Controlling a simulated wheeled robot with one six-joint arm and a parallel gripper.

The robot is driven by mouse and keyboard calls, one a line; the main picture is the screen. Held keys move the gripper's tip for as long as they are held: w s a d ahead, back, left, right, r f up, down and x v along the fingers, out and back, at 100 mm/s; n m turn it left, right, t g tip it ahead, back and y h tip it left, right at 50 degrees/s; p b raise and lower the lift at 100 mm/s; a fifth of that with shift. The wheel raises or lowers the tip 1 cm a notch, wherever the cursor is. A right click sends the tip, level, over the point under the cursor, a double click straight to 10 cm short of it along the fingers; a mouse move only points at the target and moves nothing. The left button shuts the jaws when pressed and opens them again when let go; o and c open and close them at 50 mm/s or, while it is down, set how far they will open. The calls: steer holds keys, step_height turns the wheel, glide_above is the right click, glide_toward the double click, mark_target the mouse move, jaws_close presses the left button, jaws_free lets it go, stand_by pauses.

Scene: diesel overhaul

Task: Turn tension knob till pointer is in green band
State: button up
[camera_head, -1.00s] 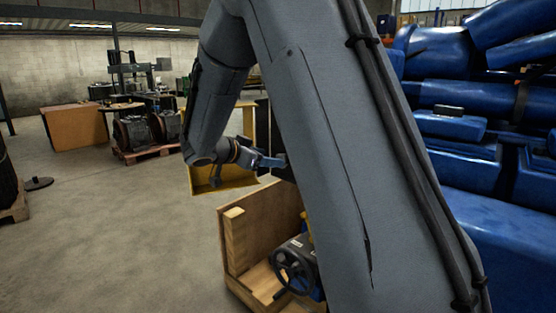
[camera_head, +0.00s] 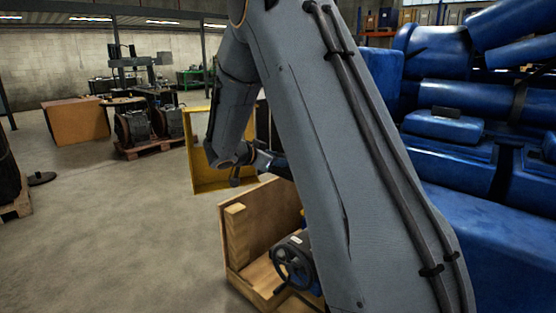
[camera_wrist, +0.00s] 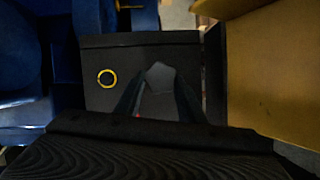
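In the wrist view a dark panel (camera_wrist: 97,50) faces me, with a small yellow ring (camera_wrist: 107,79) at its left. No pointer or green band can be made out. My gripper (camera_wrist: 160,82) shows as two dark fingers with a gap between them; a grey, five-sided shape fills the gap, and I cannot tell whether it is the tension knob. In the head view my gripper is mostly hidden by my own arm, beside the yellow-framed unit. No tension knob is clearly seen there.
A yellow-framed unit (camera_head: 203,186) stands behind my wrist. Below it an open wooden crate (camera_head: 238,235) holds a black handwheel (camera_head: 292,262). Blue machinery (camera_head: 445,155) fills the right.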

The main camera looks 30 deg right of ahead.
steer(key=shift+w+f+b, duration=0.1)
steer(key=shift+b, duration=0.55)
steer(key=shift+c, duration=0.3)
steer(key=n+g+h+b, duration=0.2)
steer(key=n+b, duration=0.1)
steer(key=n, duration=0.2)
steer(key=f+n+g+h+b, duration=0.1)
steer(key=n+g+h+b, duration=0.1)
steer(key=n+b, duration=0.2)
steer(key=w+n+g+h+b, duration=0.1)
steer(key=n+g+h+b, duration=0.1)
steer(key=n, duration=0.5)
steer(key=shift+a+f+b, duration=0.15)
steer(key=shift+a+b, duration=0.1)
steer(key=shift+b, duration=0.65)
steer(key=shift+n, duration=0.3)
steer(key=o, duration=1)
steer(key=shift+o, duration=0.2)
steer(key=a+b, duration=0.1)
steer(key=a, duration=0.6)
steer(key=shift+w+a+f+b, duration=0.2)
steer(key=shift+a+b, duration=0.15)
steer(key=shift+a, duration=0.05)
